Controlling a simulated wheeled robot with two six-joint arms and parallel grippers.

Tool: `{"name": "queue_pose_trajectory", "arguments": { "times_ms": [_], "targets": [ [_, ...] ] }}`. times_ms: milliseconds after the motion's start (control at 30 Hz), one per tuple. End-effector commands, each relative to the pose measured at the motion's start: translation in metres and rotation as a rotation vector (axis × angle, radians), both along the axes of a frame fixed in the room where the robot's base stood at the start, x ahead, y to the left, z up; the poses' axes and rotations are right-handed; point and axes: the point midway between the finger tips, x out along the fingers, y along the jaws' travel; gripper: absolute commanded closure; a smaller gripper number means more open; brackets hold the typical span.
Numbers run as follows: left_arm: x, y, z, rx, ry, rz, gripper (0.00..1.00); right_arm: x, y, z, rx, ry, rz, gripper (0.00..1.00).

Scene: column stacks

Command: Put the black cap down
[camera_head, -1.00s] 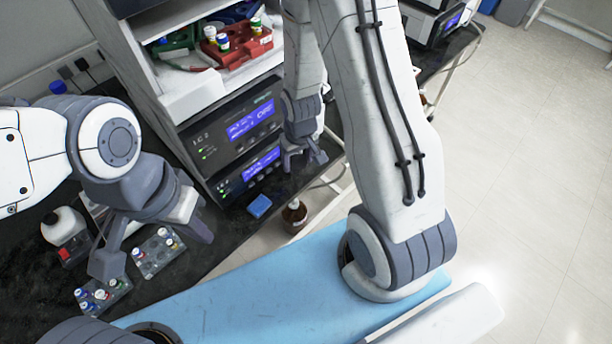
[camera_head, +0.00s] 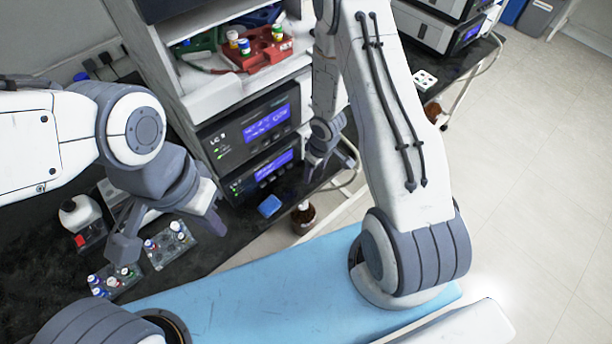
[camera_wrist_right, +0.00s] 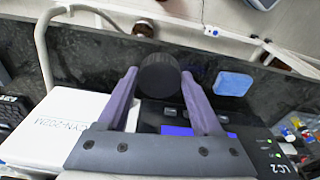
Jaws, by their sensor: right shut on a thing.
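The black cap (camera_wrist_right: 160,75) is a dark, round, ridged piece between the two fingers of my right gripper (camera_wrist_right: 159,92) in the right wrist view. That gripper is shut on it and holds it over the black bench (camera_wrist_right: 75,52). In the head view my right gripper (camera_head: 326,160) is beside the front of the lower instrument, and the cap cannot be made out there. My left gripper (camera_head: 168,226) is open above the tube racks at the left, its fingers wide apart.
Stacked instruments (camera_head: 255,130) stand behind. Two clear racks of capped vials (camera_head: 170,247) (camera_head: 115,279) sit under my left gripper.

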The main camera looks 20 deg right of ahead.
Motion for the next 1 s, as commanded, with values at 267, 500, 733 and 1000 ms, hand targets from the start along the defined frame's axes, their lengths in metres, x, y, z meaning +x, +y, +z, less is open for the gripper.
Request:
{"name": "queue_pose_trajectory", "arguments": {
  "times_ms": [267,500,733,1000],
  "targets": [
    [0.0,0.0,0.013,0.0,0.0,0.001,1.0,0.021,0.021,-0.019,0.0,0.0,0.0,0.84],
    [0.0,0.0,0.004,0.0,0.0,0.0,1.0,0.021,0.021,-0.053,0.001,0.001,-0.002,0.84],
    [0.0,0.0,0.004,0.0,0.0,0.0,1.0,0.021,0.021,-0.057,0.001,-0.001,-0.001,0.84],
    [0.0,0.0,0.001,0.0,0.0,0.0,1.0,0.021,0.021,-0.061,0.001,-0.001,-0.001,0.21]
  ]
}}
